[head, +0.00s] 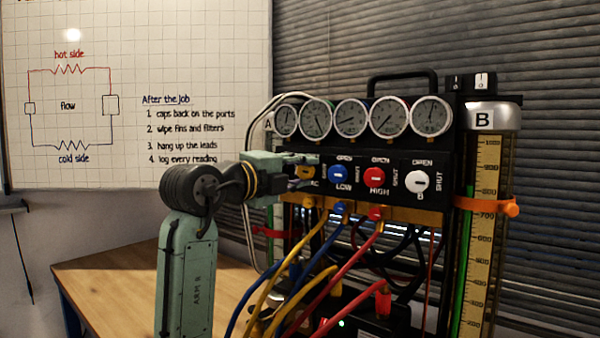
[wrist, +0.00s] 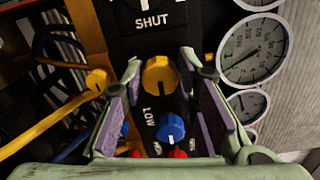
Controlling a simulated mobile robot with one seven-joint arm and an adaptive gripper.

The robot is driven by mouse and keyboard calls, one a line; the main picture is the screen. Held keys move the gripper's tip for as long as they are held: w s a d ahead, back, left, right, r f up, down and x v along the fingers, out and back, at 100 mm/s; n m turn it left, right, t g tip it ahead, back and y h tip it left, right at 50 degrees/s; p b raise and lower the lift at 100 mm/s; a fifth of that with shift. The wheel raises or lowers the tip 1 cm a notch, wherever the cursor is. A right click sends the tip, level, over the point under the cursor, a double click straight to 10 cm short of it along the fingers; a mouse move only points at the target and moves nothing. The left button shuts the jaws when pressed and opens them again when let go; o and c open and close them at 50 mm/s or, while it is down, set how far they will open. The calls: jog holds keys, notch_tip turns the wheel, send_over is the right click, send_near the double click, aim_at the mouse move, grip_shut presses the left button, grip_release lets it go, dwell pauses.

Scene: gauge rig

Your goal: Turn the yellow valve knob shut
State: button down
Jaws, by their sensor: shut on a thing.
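The yellow valve knob (wrist: 160,76) sits on the black panel, with the word SHUT printed beyond it in the wrist view. My gripper (wrist: 161,70) has its two purple-padded fingers on either side of the knob and is shut on it. In the head view my gripper (head: 309,160) reaches the panel's left end from the left and partly covers the yellow knob (head: 304,172). I cannot clearly tell which way the knob's pointer faces.
The blue knob (head: 338,173), red knob (head: 374,177) and white knob (head: 417,182) stand in a row to the right. Several round gauges (head: 350,117) sit above. Coloured hoses (head: 330,267) hang below, close under my gripper. A tall scaled cylinder (head: 484,240) stands at right.

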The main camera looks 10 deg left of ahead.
jog(key=c, duration=1.2)
grip_release()
jog(key=shift+c, duration=0.2)
jog(key=v, duration=1.2)
